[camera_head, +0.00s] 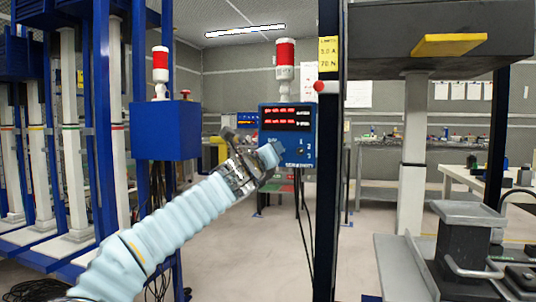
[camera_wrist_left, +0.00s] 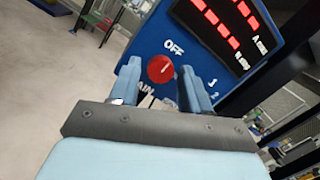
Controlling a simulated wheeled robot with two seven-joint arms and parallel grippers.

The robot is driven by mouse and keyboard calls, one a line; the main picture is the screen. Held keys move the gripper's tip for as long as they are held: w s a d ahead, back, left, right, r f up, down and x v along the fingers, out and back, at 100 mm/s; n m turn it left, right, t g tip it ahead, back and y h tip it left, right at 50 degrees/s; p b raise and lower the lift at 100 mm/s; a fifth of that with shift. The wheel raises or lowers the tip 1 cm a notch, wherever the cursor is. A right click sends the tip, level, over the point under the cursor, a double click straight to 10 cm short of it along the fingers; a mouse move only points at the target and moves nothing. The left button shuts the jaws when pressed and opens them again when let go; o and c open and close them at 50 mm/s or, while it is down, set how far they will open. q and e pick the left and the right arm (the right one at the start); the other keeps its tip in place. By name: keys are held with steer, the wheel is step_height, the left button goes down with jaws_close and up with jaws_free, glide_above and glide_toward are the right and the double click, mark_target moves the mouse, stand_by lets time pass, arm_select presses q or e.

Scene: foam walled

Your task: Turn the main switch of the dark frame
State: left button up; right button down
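The blue control box (camera_head: 302,130) with red digit displays is mounted beside the dark frame's post (camera_head: 328,200). In the left wrist view its panel (camera_wrist_left: 208,60) carries a round red main switch (camera_wrist_left: 160,69) with a small pale mark, the word OFF above it and a partly hidden MAIN below. My left gripper (camera_head: 270,155) is in front of the box's lower left and hides the switch in the head view. In the left wrist view its fingers (camera_wrist_left: 160,84) are apart, one on each side of the switch, with narrow gaps. My right gripper is out of view.
A second blue box (camera_head: 166,130) with a red button and signal light hangs left, on blue racks. A red knob (camera_head: 320,87) sits on the dark post. At right are a dark press head (camera_head: 420,35) and grey fixture (camera_head: 470,214). The floor between (camera_head: 270,265) is mostly clear.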

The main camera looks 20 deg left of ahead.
arm_select(q)
steer(key=shift+o, duration=0.6)
steer(key=s+f+b, duration=0.1)
steer(key=s+b, duration=0.3)
steer(key=s, duration=0.9)
steer(key=shift+s+a+f, duration=0.25)
steer(key=shift+s+f, duration=0.1)
